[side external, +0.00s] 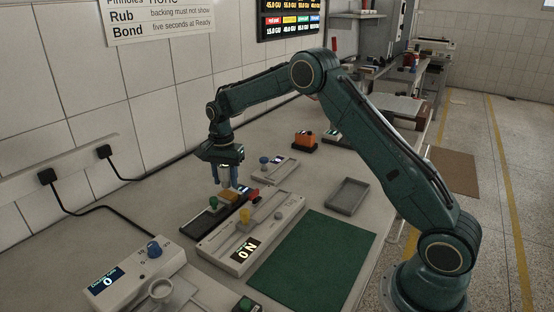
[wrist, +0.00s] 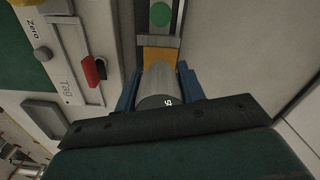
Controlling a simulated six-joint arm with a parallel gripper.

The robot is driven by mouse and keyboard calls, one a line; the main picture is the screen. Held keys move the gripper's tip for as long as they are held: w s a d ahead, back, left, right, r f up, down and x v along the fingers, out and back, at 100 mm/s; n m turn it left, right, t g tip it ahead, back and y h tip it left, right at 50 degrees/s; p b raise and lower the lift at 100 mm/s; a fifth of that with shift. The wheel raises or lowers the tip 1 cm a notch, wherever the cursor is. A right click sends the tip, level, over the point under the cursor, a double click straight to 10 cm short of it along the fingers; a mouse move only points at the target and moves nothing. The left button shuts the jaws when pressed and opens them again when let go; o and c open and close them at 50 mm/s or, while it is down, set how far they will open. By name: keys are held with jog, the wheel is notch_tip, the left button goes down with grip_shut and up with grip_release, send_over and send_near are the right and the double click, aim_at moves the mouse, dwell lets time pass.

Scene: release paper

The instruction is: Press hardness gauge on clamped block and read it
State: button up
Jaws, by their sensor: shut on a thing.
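My gripper (side external: 228,181) points down over the clamp fixture on the bench. Its blue fingers (wrist: 158,76) are shut on a grey, rounded hardness gauge (wrist: 160,84), with a small dark display end facing the wrist camera; its reading is partly cut off and illegible. The tan-orange block (side external: 231,196) sits in the dark clamp (side external: 207,219), beside a green knob (side external: 213,201). In the wrist view the block (wrist: 158,55) shows just beyond the gauge's far end. I cannot tell whether the gauge touches it.
A long grey instrument (side external: 285,219) with a yellow knob and red lever (side external: 253,194) lies right beside the clamp. A dial box (side external: 134,275) stands at front left.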

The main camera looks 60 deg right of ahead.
aim_at(227, 186)
jog(key=shift+f, duration=1)
jog(key=shift+f, duration=0.4)
dwell(1.0)
jog(key=shift+s+f, duration=0.15)
jog(key=shift+f, duration=0.15)
dwell(1.5)
jog(key=shift+r, duration=0.15)
dwell(0.6)
jog(key=o, duration=1)
jog(key=shift+r, duration=0.1)
notch_tip(227, 186, up, 14)
jog(key=shift+f, duration=0.1)
